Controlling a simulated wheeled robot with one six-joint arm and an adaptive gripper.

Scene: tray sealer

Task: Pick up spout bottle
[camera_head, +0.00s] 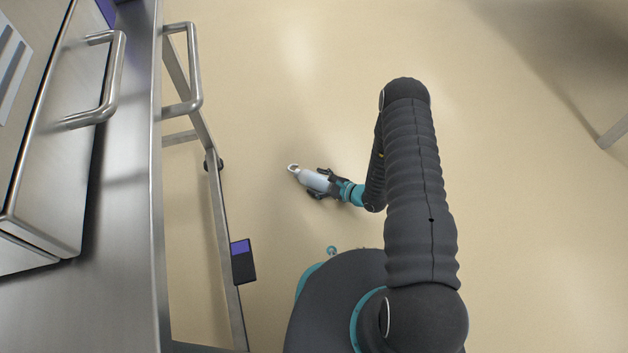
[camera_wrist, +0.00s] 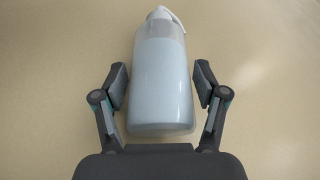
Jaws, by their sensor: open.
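The spout bottle (camera_head: 313,180) is pale blue-white with a bent white spout, seen over the beige floor left of my arm in the head view. In the wrist view the bottle (camera_wrist: 161,85) lies lengthwise between the two fingers, its spout pointing away and its base toward the palm. My gripper (camera_head: 322,184) is open, with one finger on each side of the bottle. In the wrist view my gripper (camera_wrist: 161,88) shows a gap between each finger pad and the bottle's sides. I cannot tell how high the bottle is off the floor.
A steel machine (camera_head: 60,110) with bar handles stands at the left, with a steel frame (camera_head: 222,215) on a castor along its side. A small dark box with a purple screen (camera_head: 243,261) is on that frame. The floor around the bottle is clear. A grey leg (camera_head: 614,132) shows at far right.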

